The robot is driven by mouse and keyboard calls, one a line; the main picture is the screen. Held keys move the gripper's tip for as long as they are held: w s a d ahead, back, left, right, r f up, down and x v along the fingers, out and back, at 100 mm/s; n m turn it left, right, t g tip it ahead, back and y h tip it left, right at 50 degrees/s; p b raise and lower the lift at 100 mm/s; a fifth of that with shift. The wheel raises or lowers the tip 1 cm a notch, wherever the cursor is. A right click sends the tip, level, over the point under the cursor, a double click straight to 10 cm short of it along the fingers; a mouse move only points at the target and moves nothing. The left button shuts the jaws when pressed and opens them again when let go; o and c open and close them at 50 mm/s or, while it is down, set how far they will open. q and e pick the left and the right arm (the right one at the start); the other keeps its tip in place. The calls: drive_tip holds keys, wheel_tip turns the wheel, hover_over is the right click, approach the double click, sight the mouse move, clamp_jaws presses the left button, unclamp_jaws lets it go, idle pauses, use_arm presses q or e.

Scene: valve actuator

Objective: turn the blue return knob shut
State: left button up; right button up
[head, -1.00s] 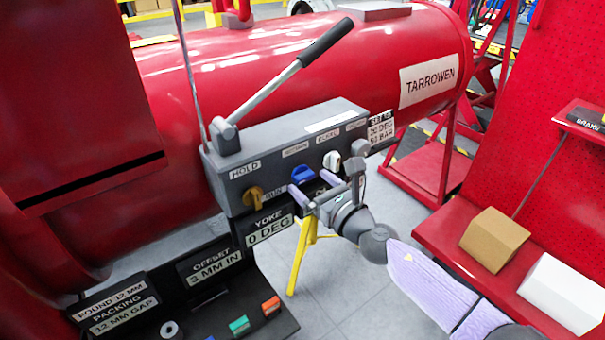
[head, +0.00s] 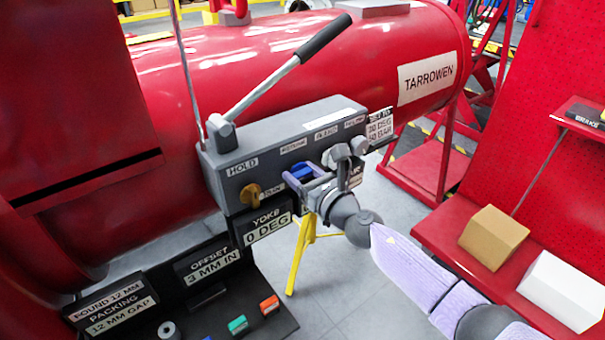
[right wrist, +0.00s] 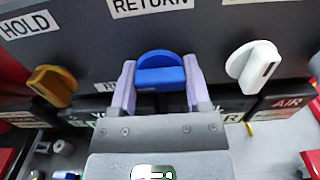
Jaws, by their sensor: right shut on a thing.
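The blue return knob (head: 301,171) is on the front face of the grey valve block (head: 226,187). In the right wrist view the blue knob (right wrist: 160,72) sits below the RETURN label, its raised bar lying level across the picture. My right gripper (head: 305,181) reaches it from the lower right. In the right wrist view the lilac fingers of this gripper (right wrist: 160,78) stand at the left and right ends of the bar, shut on it. My left gripper is not in view.
An ochre knob (right wrist: 54,85) under HOLD is left of the blue one, and a white knob (right wrist: 255,67) is right of it. A long pump lever (head: 285,72) rises above the block. A red bench with a cardboard box (head: 494,238) stands at right.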

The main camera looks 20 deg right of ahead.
drive_tip(key=shift+m, duration=0.8)
drive_tip(key=m+p, duration=0.1)
drive_tip(key=m, duration=0.6)
drive_tip(key=m+p, duration=0.1)
drive_tip(key=m, duration=0.4)
drive_tip(key=shift+p, duration=0.4)
drive_tip(key=shift+m, duration=1.2)
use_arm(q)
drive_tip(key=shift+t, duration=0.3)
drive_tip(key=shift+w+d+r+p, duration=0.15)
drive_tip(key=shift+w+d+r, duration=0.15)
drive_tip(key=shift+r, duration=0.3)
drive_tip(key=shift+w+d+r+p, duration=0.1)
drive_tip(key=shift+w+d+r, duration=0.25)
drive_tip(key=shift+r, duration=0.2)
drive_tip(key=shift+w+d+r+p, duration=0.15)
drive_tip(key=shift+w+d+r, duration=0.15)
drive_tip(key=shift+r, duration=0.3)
use_arm(e)
drive_tip(key=shift+m, duration=0.7)
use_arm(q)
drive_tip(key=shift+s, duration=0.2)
